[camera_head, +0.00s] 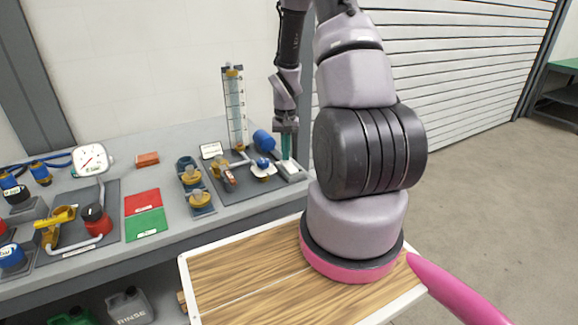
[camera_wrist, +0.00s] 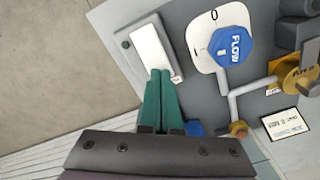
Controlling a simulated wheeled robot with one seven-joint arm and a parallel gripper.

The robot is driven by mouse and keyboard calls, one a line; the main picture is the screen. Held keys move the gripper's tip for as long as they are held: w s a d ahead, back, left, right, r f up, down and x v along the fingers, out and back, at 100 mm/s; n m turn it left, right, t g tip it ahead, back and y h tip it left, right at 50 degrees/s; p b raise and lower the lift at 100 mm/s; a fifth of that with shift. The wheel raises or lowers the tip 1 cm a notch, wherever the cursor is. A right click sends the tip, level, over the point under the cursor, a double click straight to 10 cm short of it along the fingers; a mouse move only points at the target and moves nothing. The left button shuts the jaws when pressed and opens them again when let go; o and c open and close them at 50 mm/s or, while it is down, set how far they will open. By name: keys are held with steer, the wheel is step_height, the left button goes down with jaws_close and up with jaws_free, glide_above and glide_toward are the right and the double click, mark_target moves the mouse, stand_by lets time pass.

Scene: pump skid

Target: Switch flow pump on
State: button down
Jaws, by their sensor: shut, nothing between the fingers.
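My gripper (camera_wrist: 160,74) is shut and empty, its two green fingers together. In the wrist view its tips overlap the lower end of a white block on a grey base (camera_wrist: 149,46); I cannot tell if they touch. A small green spot (camera_wrist: 125,44) is beside the block. To the right is a blue knob marked FLOW (camera_wrist: 230,44) on a white plate with a 0 mark. In the head view my gripper (camera_head: 286,156) points down above the white block (camera_head: 291,170), at the right end of the pump panel. The pump's on or off state cannot be told.
A clear graduated tube (camera_head: 235,108) stands upright behind the panel, with a blue cylinder (camera_head: 263,140) near my gripper. Yellow fittings and pipes (camera_wrist: 296,72) lie right of the knob in the wrist view. Red (camera_head: 142,202) and green (camera_head: 146,224) mats lie on the bench.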

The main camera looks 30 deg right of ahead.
steer(key=shift+f, duration=0.5)
steer(key=shift+r, duration=3.5)
steer(key=s+a+r+t, duration=0.2)
steer(key=a+r, duration=0.1)
steer(key=r, duration=0.7)
steer(key=s+a+r+t, duration=0.1)
steer(key=s+a+r, duration=0.2)
steer(key=r, duration=0.8)
steer(key=s+a+r+n+t+y, duration=0.1)
steer(key=s+a+r+t+y, duration=0.1)
steer(key=s+a+r+t, duration=0.2)
steer(key=s+a+r, duration=0.3)
steer(key=s+r, duration=0.5)
steer(key=s, duration=0.2)
steer(key=shift+s+a+r, duration=0.15)
steer(key=shift+s, duration=0.15)
